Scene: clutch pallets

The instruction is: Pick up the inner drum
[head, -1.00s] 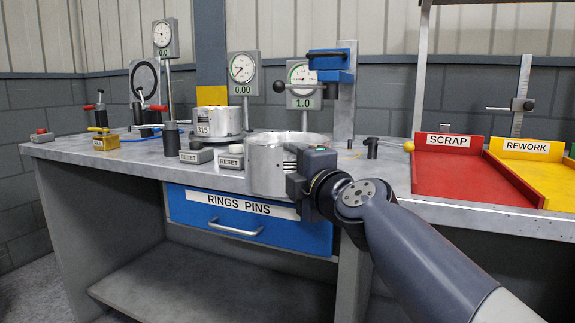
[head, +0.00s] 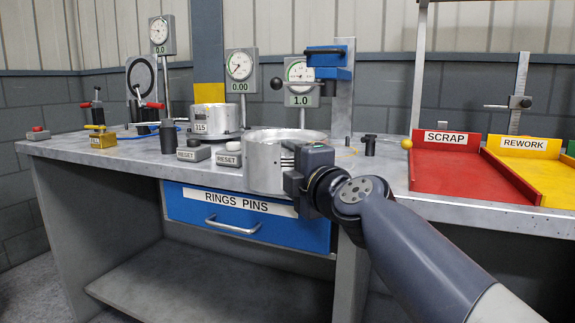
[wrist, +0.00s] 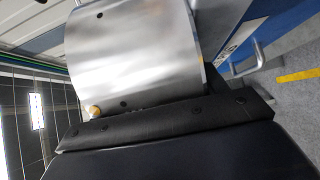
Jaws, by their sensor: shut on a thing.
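A silver, hollow metal drum (head: 263,166), taken here as the inner drum, is in my gripper (head: 298,165) near the front edge of the bench. Its open rim faces up. The gripper is shut on the right side of its wall. In the wrist view the drum's smooth curved side (wrist: 135,55) lies against a dark gripper finger (wrist: 170,120), with small holes and a brass-coloured knob near the finger. The drum overlaps the bench edge and drawer front in the head view; I cannot tell its clearance from the bench.
Another silver drum (head: 209,119) with a number tag stands behind left. RESET boxes (head: 228,155) and a dark cylinder (head: 168,137) stand left of the held drum. A blue-headed post (head: 329,65) rises behind it. Red SCRAP (head: 455,178) and yellow REWORK (head: 530,173) trays lie right.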

